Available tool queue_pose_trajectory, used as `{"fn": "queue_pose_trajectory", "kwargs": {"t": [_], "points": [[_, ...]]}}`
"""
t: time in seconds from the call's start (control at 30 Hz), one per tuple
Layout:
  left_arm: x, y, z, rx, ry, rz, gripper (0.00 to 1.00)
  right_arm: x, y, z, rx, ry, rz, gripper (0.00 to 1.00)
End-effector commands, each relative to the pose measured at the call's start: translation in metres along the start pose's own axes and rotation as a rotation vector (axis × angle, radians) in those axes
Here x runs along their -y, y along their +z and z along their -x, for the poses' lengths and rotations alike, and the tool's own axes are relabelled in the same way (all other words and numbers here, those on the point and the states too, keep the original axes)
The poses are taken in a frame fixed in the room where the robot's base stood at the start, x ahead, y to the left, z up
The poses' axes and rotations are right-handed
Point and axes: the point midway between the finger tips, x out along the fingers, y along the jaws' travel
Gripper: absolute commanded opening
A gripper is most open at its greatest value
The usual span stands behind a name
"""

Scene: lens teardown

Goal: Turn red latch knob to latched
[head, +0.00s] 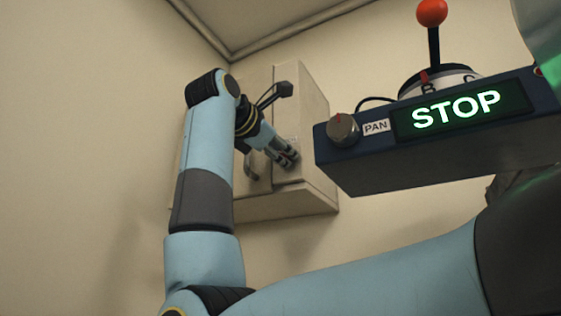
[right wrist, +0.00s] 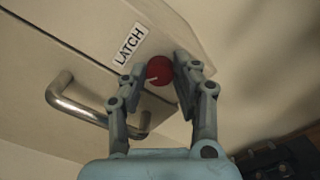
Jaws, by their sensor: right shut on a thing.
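The red latch knob (right wrist: 160,68) is round, with a short pale mark on its face, and sits on the cabinet door beside the LATCH label (right wrist: 130,45). In the right wrist view the mark points to the lower left. My right gripper (right wrist: 158,74) is shut on the knob, one finger on each side. In the head view my right gripper (head: 288,158) is against the front of the beige cabinet (head: 300,90), and its fingers hide the knob there. My left gripper is not in view.
A metal bar handle (right wrist: 80,110) stands out from the door close to my right fingers. In the head view a dark blue console (head: 350,170) with a lit STOP screen (head: 457,109), a PAN knob (head: 343,129) and a red-balled lever (head: 432,14) is at the right.

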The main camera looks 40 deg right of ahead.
Motion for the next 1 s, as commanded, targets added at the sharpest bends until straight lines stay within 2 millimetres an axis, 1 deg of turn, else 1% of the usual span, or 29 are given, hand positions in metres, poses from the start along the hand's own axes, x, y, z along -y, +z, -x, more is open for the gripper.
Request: {"fn": "queue_pose_trajectory", "kwargs": {"t": [0.03, 0.4, 0.7, 1.0], "points": [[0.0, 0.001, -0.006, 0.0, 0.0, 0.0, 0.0, 0.002, -0.001, 0.0, 0.001, 0.001, -0.042, 0.0], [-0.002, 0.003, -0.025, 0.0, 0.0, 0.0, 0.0, 0.002, -0.001, 0.0, 0.0, 0.001, -0.393, 0.0], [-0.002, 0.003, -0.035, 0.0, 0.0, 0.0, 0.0, 0.001, -0.001, 0.0, 0.0, 0.0, -0.666, 0.0], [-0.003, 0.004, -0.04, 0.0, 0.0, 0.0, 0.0, 0.001, -0.001, 0.0, -0.001, -0.001, -0.866, 0.0]]}}
